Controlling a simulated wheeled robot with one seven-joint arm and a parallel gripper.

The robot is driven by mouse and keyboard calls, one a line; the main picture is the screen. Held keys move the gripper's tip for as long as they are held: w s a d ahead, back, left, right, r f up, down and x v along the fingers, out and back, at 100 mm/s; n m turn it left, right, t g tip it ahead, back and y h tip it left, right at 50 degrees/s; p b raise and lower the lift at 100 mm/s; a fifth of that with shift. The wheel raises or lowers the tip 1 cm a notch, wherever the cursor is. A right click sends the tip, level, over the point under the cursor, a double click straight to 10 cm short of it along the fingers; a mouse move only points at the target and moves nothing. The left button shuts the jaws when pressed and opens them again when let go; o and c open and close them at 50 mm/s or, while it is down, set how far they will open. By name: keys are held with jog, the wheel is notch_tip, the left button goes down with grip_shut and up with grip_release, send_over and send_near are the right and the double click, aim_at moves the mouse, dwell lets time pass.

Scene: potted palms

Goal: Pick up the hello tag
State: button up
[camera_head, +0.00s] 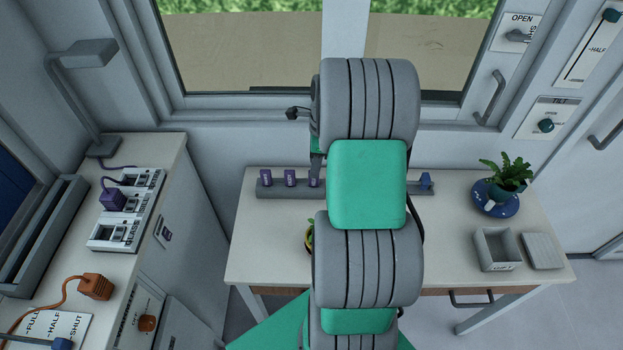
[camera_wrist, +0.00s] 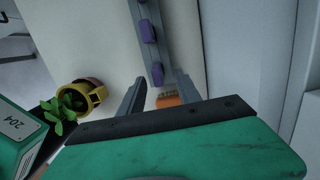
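A grey rail (camera_head: 345,188) on the table holds several small tags. Three purple tags show on its left part in the head view: a left one (camera_head: 265,178), a middle one (camera_head: 290,178) and a right one (camera_head: 314,181) partly behind my arm. A purple tag (camera_wrist: 157,74) and an orange piece (camera_wrist: 168,100) show between or just beyond the fingers.
A yellow pot (camera_wrist: 90,97) with a plant lies left of my gripper. The table (camera_head: 270,245) also bears a blue-potted plant (camera_head: 504,182), a grey box (camera_head: 497,250) and a flat grey block (camera_head: 543,251) at right. The window wall stands close behind the rail.

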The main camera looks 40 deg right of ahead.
aim_at(314, 182)
jog(key=f, duration=0.3)
jog(key=shift+a+f, duration=0.2)
jog(key=shift+f, duration=0.05)
grip_shut()
